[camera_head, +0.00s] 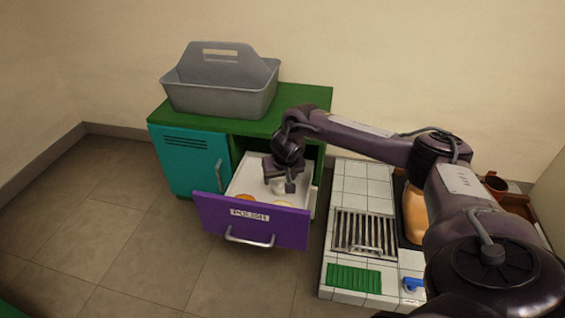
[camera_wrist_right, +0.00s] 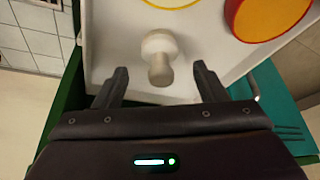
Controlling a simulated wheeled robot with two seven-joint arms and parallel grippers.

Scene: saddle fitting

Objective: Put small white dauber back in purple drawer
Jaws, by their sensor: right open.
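The purple drawer (camera_head: 270,226), labelled POLISH, is pulled out of the green cabinet. Its white inside (camera_wrist_right: 110,35) fills much of the right wrist view. The small white dauber (camera_wrist_right: 158,50) appears to stand in the drawer, its knob toward the camera. My right gripper (camera_head: 283,180) is over the open drawer, pointing down. In the right wrist view my right gripper (camera_wrist_right: 160,78) is open, with a finger on each side of the dauber and gaps between. In the head view the dauber cannot be made out clearly beneath the gripper. My left gripper is out of view.
A red and yellow round tin (camera_wrist_right: 265,14) lies in the drawer beside the dauber. A grey carrier (camera_head: 221,85) stands on the green cabinet top (camera_head: 300,100), with a teal door (camera_head: 185,160) at left. A white tiled unit with a grate (camera_head: 362,233) stands right of the drawer.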

